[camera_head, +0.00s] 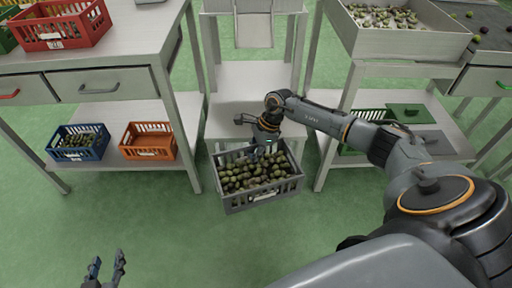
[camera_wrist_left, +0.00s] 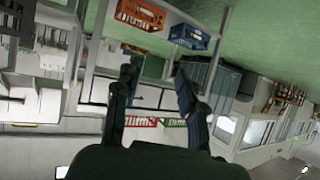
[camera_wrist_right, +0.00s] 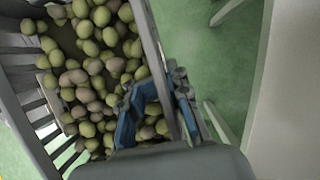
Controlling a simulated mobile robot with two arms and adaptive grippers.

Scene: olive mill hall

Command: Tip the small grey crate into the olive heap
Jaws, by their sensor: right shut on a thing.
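A small grey crate (camera_head: 236,206) full of green and dark olives is in the middle of the head view, in front of a low metal shelf. My right gripper (camera_head: 262,146) is shut on the crate's far wall, with its fingers on both sides of the rim. The right wrist view shows the crate's wall (camera_wrist_right: 158,50) between the fingers (camera_wrist_right: 160,108) and olives beside it. My left gripper (camera_head: 105,266) is open and empty low at the left; its parted fingers also show in the left wrist view (camera_wrist_left: 155,90). The olive heap (camera_head: 385,17) lies in a metal tray at upper right.
A red crate (camera_head: 60,36) stands on the left table. A blue crate (camera_head: 60,154) with olives and an orange crate (camera_head: 165,154) are on its lower shelf. A green crate (camera_head: 365,114) is under the right table. The green floor at front left is clear.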

